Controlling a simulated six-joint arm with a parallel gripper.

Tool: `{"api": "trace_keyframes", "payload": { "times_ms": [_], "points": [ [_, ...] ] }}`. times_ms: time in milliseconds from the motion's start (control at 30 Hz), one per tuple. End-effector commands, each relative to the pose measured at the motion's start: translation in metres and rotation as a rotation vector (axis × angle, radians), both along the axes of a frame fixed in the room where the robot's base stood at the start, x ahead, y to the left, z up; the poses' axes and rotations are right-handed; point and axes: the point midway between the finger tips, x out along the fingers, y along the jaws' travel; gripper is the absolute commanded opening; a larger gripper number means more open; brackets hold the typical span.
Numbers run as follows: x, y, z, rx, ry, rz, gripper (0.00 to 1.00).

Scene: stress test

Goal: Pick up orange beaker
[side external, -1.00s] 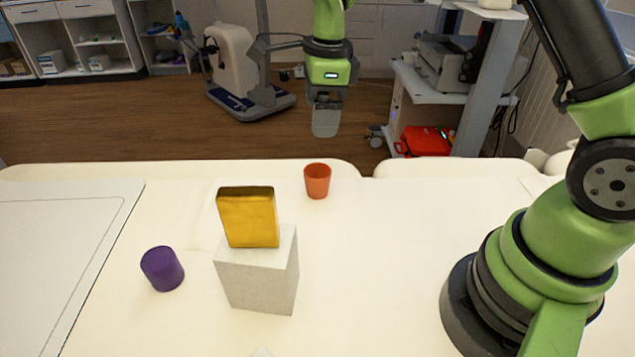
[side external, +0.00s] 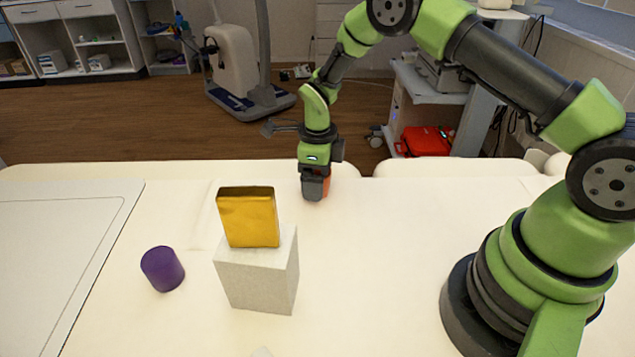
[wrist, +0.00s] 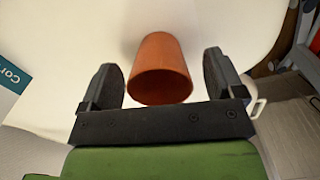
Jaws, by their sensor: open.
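The orange beaker (wrist: 159,62) stands on the white table near its far edge. In the side view only a strip of the beaker (side external: 327,186) shows, mostly hidden behind my gripper (side external: 315,188). In the wrist view my gripper (wrist: 163,82) is open, with one finger on each side of the beaker. A gap shows between the beaker and each finger, so it is not clasped.
A gold block (side external: 249,217) stands on a white box (side external: 258,275) in the middle of the white table (side external: 390,270). A purple cup (side external: 162,269) is to the left of the box. The table is clear between the box and my arm's base.

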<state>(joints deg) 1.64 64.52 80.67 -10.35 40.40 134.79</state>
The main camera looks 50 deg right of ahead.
Motion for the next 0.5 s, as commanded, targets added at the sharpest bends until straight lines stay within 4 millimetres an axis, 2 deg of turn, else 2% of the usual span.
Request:
{"api": "trace_keyframes", "payload": {
  "times_ms": [100,300,367,500],
  "points": [
    [0.0000,0.0002,-0.0080,0.001,-0.001,0.000,0.87],
    [0.0001,0.0003,-0.0081,0.001,-0.002,0.000,0.87],
    [0.0001,0.0003,-0.0081,0.001,-0.002,0.000,0.76],
    [0.0001,0.0003,-0.0079,0.001,-0.001,0.001,0.44]
  ]
}}
